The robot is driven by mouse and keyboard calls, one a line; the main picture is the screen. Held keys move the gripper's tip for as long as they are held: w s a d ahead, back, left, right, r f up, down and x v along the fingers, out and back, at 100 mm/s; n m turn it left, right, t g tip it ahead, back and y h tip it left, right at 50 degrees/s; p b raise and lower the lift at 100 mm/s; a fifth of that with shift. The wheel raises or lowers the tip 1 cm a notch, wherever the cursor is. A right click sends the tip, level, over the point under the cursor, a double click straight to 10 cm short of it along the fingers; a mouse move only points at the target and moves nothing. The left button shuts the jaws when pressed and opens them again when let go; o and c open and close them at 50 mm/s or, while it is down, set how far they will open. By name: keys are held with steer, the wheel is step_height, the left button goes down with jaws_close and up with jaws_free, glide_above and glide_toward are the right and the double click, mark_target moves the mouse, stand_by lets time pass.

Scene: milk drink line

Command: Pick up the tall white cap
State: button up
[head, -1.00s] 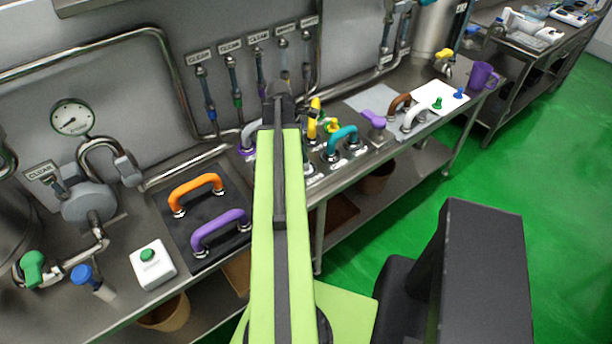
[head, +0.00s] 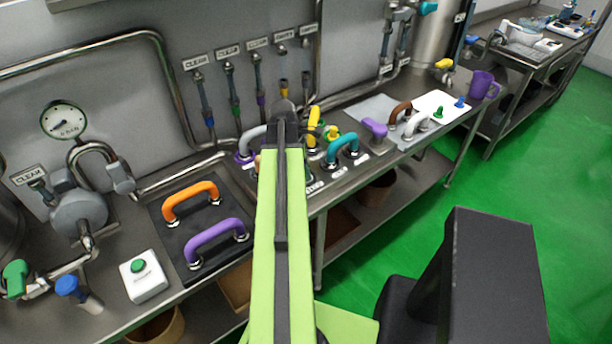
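I cannot make out a tall white cap for certain. A white arched handle (head: 416,124) stands on a grey mat toward the right of the bench, beside a brown arched one (head: 399,112). I cannot tell whether either has to do with the cap. My green and black arm reaches up the middle of the head view and hides part of the bench behind it. My gripper does not show; it is hidden beyond the arm's dark end.
On the steel bench (head: 232,172) stand an orange handle (head: 190,199), a purple handle (head: 217,236), a teal handle (head: 342,146), a yellow handle (head: 313,124) and a white box with a green button (head: 146,283). A purple mug (head: 482,85) stands at the far right end.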

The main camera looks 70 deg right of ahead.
steer(key=shift+r, duration=0.1)
jaws_close()
steer(key=r+p, duration=0.5)
steer(key=shift+s, duration=0.4)
steer(key=s+r+p, duration=0.5)
steer(key=s+p, duration=0.1)
steer(key=s, duration=0.5)
steer(key=shift+r, duration=0.3)
